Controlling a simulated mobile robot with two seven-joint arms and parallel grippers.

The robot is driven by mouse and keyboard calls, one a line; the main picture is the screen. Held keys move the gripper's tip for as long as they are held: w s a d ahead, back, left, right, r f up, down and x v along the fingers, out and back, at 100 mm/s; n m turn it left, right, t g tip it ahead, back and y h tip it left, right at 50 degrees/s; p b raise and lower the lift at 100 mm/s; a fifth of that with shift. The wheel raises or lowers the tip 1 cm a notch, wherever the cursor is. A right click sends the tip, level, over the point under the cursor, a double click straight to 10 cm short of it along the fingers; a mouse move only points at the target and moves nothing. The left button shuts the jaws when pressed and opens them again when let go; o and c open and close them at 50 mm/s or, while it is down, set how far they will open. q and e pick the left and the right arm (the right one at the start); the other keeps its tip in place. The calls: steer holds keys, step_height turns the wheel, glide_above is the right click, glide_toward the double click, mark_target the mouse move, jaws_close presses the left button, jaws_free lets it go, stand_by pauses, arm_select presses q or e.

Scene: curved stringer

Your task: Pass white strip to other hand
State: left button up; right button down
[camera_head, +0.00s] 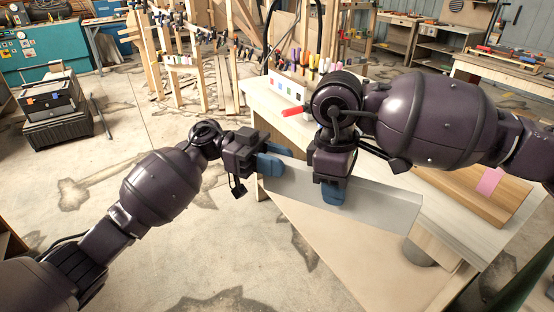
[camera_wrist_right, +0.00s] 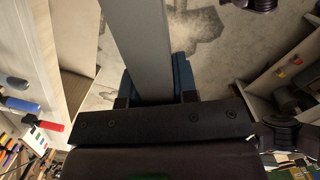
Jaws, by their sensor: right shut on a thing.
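The white strip (camera_head: 382,203) is a long, flat, pale board held on edge in the air in front of the workbench. My right gripper (camera_head: 333,192) is shut on it from above, near its middle. In the right wrist view the strip (camera_wrist_right: 139,45) runs up between the blue fingers (camera_wrist_right: 155,88) and out of the frame. My left gripper (camera_head: 271,160) is at the strip's left end, its blue fingers parted, one in front and one behind the end. Whether they touch the strip is hard to see.
The workbench (camera_head: 262,92) stands behind and below the strip, with a wooden board (camera_head: 462,195) bearing a pink note at its right. Open concrete floor (camera_head: 200,245) lies below the left arm.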

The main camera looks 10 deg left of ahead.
steer(key=c, duration=0.8)
jaws_free()
steer(key=shift+s, duration=0.1)
steer(key=shift+a, duration=0.1)
